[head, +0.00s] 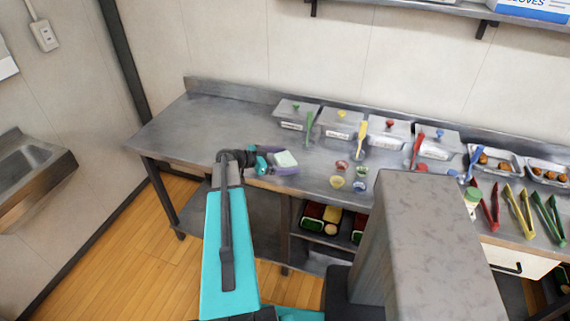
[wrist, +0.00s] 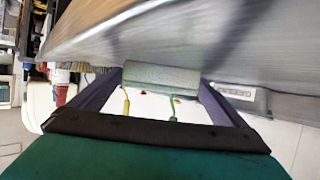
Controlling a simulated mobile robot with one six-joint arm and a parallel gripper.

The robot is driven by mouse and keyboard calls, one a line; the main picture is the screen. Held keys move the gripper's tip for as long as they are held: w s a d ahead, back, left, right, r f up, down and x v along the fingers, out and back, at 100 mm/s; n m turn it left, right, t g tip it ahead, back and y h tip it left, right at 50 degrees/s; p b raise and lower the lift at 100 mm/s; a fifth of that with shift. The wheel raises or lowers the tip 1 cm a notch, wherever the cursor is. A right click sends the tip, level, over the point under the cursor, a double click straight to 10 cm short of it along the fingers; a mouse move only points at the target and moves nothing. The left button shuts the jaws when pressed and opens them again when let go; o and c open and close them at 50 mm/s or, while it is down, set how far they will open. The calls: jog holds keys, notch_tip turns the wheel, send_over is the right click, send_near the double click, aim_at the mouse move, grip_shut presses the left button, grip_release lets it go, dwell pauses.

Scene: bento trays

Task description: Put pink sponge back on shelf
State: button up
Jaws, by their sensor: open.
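I see no pink sponge in either view. A pale green block, perhaps a sponge, lies at the counter (head: 190,120) front edge in the head view (head: 286,158). It also shows in the wrist view (wrist: 160,76). My gripper (head: 278,161) is open, with its dark purple fingers on either side of the block; in the wrist view it spans most of the gap between them (wrist: 160,84). I cannot tell whether they touch it. A wall shelf (head: 420,8) runs along the top right. A lower shelf (head: 325,240) shows under the counter.
Several lidded containers (head: 340,125) with coloured utensils line the back of the counter. Small coloured bowls (head: 337,182) stand right of my gripper. Tongs (head: 520,212) and food trays (head: 497,160) lie at the right. The counter's left end is clear. A sink (head: 30,175) is at far left.

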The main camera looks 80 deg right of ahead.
jog(key=shift+c, duration=0.4)
jog(key=c, duration=1.1)
jog(key=shift+r, duration=0.1)
